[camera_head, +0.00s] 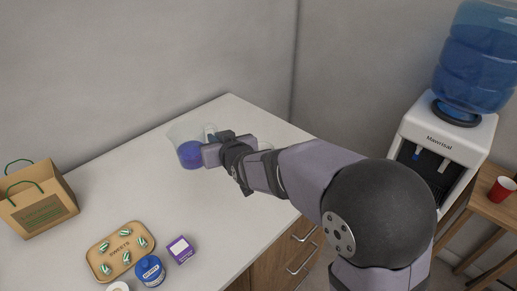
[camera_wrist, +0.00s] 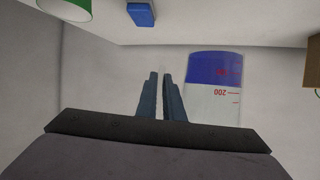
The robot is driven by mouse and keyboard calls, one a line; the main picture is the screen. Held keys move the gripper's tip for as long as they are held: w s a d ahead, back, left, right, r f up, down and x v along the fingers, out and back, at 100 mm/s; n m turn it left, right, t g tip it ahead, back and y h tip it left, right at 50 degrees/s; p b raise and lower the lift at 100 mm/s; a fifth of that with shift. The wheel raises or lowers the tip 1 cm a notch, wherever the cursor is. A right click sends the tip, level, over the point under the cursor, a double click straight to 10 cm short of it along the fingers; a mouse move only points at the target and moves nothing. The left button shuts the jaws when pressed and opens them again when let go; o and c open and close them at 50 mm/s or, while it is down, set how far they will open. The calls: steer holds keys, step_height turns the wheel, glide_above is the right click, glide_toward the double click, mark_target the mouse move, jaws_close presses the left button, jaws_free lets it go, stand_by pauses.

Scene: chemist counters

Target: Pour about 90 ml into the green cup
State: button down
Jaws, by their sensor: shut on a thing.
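A clear measuring beaker (camera_head: 190,153) with blue liquid in its lower part stands out near the counter's back corner. The beaker also shows in the wrist view (camera_wrist: 213,100), with an upside-down red 200 mark and the blue liquid at the picture's top. My gripper (camera_head: 210,154) is at the beaker's right side. Its fingers (camera_wrist: 162,95) are close together, shut on the beaker; the gripped part, perhaps a thin handle, is hard to make out. A green cup (camera_wrist: 68,9) is partly cut off at the wrist view's top left. I cannot make it out in the head view.
A paper bag (camera_head: 40,200), a sweets tray (camera_head: 96,247), a blue-lidded jar (camera_head: 150,272) and a purple box (camera_head: 181,249) stand at the front left. A small blue object (camera_wrist: 141,15) is near the green cup. The counter (camera_head: 120,195) is clear between bag and beaker.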

steer(key=shift+r, duration=0.75)
steer(key=shift+w+d+r, duration=0.1)
steer(key=shift+w+r, duration=0.15)
steer(key=shift+r, duration=0.1)
steer(key=w+d+r+p, duration=0.2)
steer(key=w+d+p, duration=0.3)
steer(key=w+d, duration=0.5)
steer(key=w+d+r+p, duration=0.2)
steer(key=w+d+p, duration=0.4)
steer(key=d, duration=0.6)
steer(key=w+d+f+p, duration=0.1)
steer(key=d+f+p, duration=0.25)
steer(key=d, duration=0.65)
steer(key=f, duration=0.9)
steer(key=f+b, duration=0.1)
steer(key=f, duration=0.4)
steer(key=shift+d+f, duration=0.25)
steer(key=shift+s+r, duration=0.1)
